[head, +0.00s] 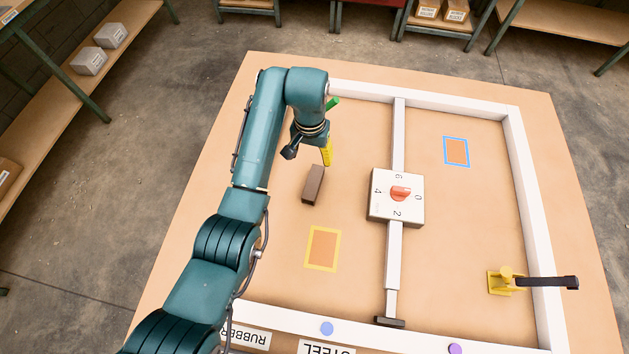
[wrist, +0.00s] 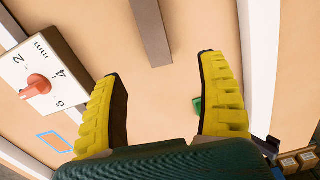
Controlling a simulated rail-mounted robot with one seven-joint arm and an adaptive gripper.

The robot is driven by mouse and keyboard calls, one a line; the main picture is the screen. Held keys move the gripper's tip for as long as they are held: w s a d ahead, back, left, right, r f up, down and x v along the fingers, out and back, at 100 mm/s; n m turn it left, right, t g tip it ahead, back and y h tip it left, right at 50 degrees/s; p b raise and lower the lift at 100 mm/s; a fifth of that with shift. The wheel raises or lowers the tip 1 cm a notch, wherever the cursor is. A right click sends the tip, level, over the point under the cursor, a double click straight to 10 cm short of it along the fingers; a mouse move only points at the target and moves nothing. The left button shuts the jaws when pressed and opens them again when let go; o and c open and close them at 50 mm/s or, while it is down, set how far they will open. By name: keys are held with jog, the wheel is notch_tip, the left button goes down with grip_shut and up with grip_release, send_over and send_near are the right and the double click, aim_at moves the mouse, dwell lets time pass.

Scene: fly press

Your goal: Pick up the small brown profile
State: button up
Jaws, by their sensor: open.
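The small brown profile (head: 313,185) is a short dark brown bar lying on the tan table, left of the white dial box in the head view. In the wrist view the profile (wrist: 150,30) reaches in from the top edge, and its upper end is cut off. My gripper (head: 326,155) is above the table near the profile's far end. In the wrist view my gripper's yellow ribbed fingers (wrist: 158,66) are spread wide with nothing between them. The profile's near end shows just beyond the gap between the fingertips.
The white dial box (head: 380,208) with a red knob stands on a white crossbar. A yellow-outlined patch (head: 310,248) and a blue-outlined patch (head: 457,151) mark the table. A green piece (head: 332,104) lies behind my gripper. A yellow lever with black handle (head: 548,282) is at right.

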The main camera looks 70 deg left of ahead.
aim_at(313, 182)
notch_tip(313, 182, down, 9)
jog(key=shift+d+b, duration=0.1)
jog(key=shift+b, duration=0.95)
jog(key=f+b, duration=0.1)
jog(key=f, duration=0.1)
jog(key=d+f+b, duration=0.1)
jog(key=f, duration=0.2)
jog(key=shift+w+d+f, duration=0.1)
jog(key=shift+f, duration=0.1)
jog(key=c, duration=1.3)
